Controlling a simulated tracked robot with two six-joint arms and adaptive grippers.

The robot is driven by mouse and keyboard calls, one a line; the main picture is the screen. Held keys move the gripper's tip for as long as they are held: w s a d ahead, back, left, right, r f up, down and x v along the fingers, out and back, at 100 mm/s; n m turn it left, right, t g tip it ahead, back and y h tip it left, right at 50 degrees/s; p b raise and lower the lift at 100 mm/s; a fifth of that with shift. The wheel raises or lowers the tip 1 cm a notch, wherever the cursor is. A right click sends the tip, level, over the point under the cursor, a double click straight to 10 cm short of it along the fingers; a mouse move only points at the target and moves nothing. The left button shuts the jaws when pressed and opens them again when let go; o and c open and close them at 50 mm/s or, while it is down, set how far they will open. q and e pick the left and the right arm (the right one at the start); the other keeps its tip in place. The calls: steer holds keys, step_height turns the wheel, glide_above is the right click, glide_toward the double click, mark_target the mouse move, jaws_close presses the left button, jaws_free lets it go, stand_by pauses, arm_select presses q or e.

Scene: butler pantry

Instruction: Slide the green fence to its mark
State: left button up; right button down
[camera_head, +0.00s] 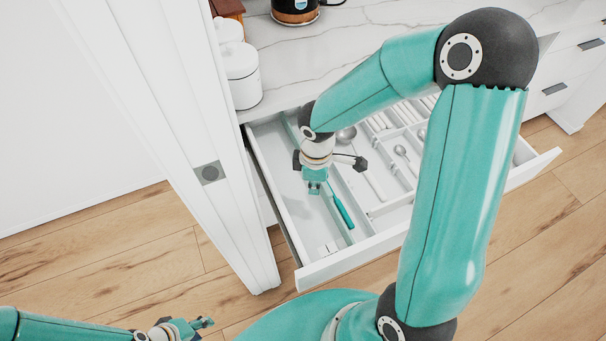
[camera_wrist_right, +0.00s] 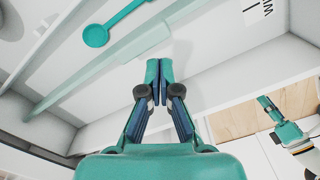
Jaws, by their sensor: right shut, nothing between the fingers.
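The pale green fence (camera_wrist_right: 85,78) runs as a long thin strip along the open drawer, with a pale tab (camera_wrist_right: 145,40) on its side. In the head view part of the fence (camera_head: 289,124) shows behind my right gripper (camera_head: 315,188). That gripper is shut and empty, pointing down inside the drawer's left compartment. In the right wrist view its closed fingertips (camera_wrist_right: 159,72) are close to the tab; I cannot tell whether they touch. A white printed label (camera_wrist_right: 258,11) lies on the drawer floor near the front. My left gripper (camera_head: 204,322) is low at left, outside the drawer.
A teal spoon (camera_wrist_right: 97,35) lies beyond the fence. White dividers and metal cutlery (camera_head: 401,152) fill the drawer's right side. The drawer front (camera_head: 345,263) and tall white panel (camera_head: 205,150) bound the space. White canisters (camera_head: 242,75) stand on the marble counter.

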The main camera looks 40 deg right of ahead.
steer(key=r+p, duration=0.2)
steer(key=r, duration=0.1)
steer(key=r+p, duration=0.1)
steer(key=shift+a+r, duration=0.3)
steer(key=shift+w, duration=0.1)
stand_by(0.4)
